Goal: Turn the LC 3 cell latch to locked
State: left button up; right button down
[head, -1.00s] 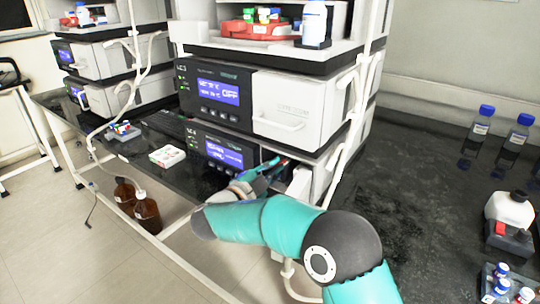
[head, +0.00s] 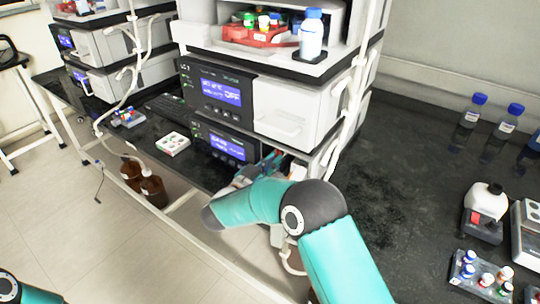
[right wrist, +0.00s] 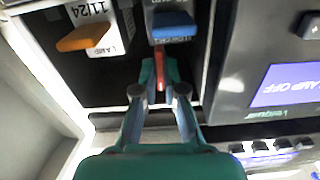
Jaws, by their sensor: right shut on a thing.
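My right gripper (head: 268,162) reaches into the open bay on the right of the lower black instrument (head: 225,145). In the right wrist view its fingertips (right wrist: 160,82) are shut on a narrow red lever (right wrist: 159,62), which I take for the cell latch. The lever stands roughly upright in that picture, inside the dark bay; its base is partly hidden. The label beside the upper instrument (head: 215,85) seems to read LC 3; the lower label is too small to read surely. My left gripper is not in view.
In the right wrist view, a blue tab (right wrist: 173,24) and an orange tab (right wrist: 84,38) sit close beyond the fingertips. The instrument front with its screen (right wrist: 285,85) is just to the right. White tubing (head: 345,110) runs along the stack's right side. Bottles (head: 470,122) stand on the dark bench.

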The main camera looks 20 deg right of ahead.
jog(key=shift+s+d+f+n+p, duration=0.1)
jog(key=shift+d+f+n+p, duration=0.1)
jog(key=shift+n+p, duration=0.15)
dwell(0.3)
jog(key=c, duration=1.3)
grip_release()
jog(key=shift+o, duration=0.2)
jog(key=shift+r, duration=0.1)
jog(key=shift+a, duration=0.1)
jog(key=v, duration=1.2)
